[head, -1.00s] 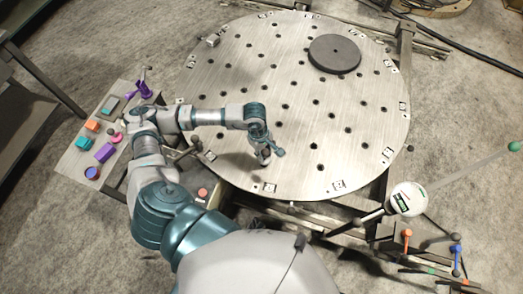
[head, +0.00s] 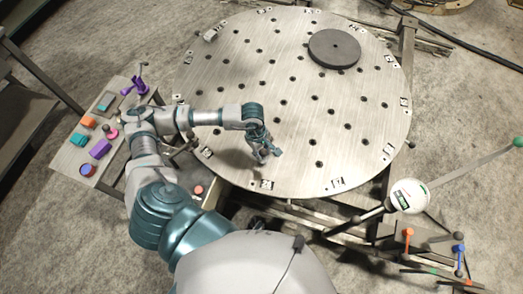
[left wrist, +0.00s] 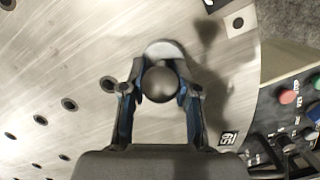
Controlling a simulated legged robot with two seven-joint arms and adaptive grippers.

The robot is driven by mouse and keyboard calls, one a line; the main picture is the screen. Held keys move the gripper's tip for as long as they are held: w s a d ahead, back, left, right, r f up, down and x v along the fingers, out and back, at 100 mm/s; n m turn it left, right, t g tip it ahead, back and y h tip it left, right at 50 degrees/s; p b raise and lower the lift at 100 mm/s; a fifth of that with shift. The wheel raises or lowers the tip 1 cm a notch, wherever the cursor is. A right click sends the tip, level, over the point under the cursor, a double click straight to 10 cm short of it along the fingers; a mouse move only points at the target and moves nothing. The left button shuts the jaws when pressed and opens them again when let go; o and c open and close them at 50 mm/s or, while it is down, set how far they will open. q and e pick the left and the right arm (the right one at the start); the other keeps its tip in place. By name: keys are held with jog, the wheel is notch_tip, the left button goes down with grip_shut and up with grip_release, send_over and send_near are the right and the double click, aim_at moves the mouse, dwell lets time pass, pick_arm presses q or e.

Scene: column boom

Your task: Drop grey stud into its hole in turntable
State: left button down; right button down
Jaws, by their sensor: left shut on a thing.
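The turntable (head: 215,110) is a large round brushed-metal disc with many dark holes; it also fills much of the left wrist view (left wrist: 60,60). My left gripper (head: 265,155) is over its near part. In the left wrist view my left gripper (left wrist: 161,90) is shut on the grey stud (left wrist: 161,82), whose round dark head shows between the fingers. A pale rounded edge shows just beyond the head. The stud's lower end is hidden, so I cannot tell its height over the disc. The nearest visible hole (left wrist: 107,84) lies left of the fingers. My right gripper is out of view.
A dark round plate (head: 334,48) lies on the turntable's far right. A side table (head: 70,158) at left holds several coloured parts. A white round-headed post (head: 409,196) and coloured levers stand at lower right. A control box with a red button (left wrist: 287,96) is beside the disc.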

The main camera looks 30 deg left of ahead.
pick_arm(q)
jog(key=shift+s+d+f, duration=0.1)
jog(key=shift+s+f, duration=0.05)
jog(key=shift+f, duration=0.3)
jog(key=shift+a+f+b, duration=0.45)
jog(key=shift+a+b, duration=0.05)
jog(key=shift+b, duration=0.05)
jog(key=shift+f, duration=0.15)
jog(key=shift+d, duration=0.2)
jog(key=c, duration=1.2)
grip_release()
jog(key=shift+d, duration=0.1)
jog(key=shift+o, duration=0.2)
jog(key=shift+r, duration=0.2)
